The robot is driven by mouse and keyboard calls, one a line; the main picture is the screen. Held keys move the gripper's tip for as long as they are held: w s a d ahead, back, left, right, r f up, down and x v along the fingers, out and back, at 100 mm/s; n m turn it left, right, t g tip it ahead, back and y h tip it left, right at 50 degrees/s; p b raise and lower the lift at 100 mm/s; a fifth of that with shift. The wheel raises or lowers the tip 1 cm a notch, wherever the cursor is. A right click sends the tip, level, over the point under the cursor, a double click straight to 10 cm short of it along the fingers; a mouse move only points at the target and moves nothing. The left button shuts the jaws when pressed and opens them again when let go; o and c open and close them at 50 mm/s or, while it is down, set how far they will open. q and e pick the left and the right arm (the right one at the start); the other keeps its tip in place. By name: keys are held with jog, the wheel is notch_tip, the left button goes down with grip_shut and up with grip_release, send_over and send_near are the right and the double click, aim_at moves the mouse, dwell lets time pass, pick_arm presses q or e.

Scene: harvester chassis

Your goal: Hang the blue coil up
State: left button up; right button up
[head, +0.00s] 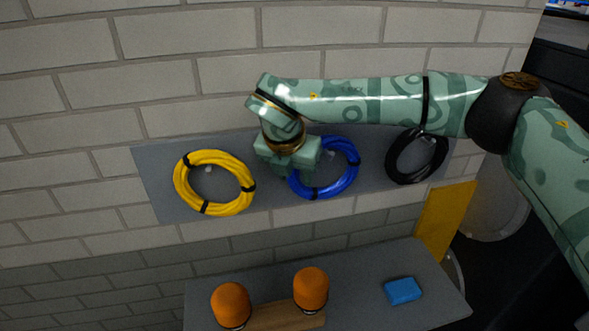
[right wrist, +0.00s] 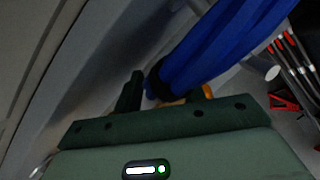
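The blue coil (head: 350,181) is at the middle of a grey wall panel (head: 165,182), in front of a small peg. It has black ties. My right gripper (head: 287,171) is at the coil's left side and covers part of it. In the right wrist view the blue coil (right wrist: 220,45) runs close in front of the gripper (right wrist: 168,92), with a black tie beside one dark finger. The other finger is not clearly seen, so I cannot tell whether the gripper is shut on the coil. My left gripper is not in view.
A yellow coil (head: 240,176) hangs on the panel's left and a black coil (head: 393,165) on its right. Below is a grey table (head: 360,270) with two orange-topped cylinders (head: 231,303) (head: 311,288), a wooden piece (head: 285,317) and a blue block (head: 403,291).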

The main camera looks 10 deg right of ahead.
grip_shut()
jog(key=shift+r+p, duration=0.55)
jog(key=shift+r, duration=0.75)
jog(key=shift+s+f+b, duration=0.1)
jog(key=shift+s+b, duration=0.3)
jog(key=shift+s, duration=0.1)
jog(key=s+b, duration=0.5)
jog(key=s, duration=0.5)
jog(key=shift+d, duration=0.15)
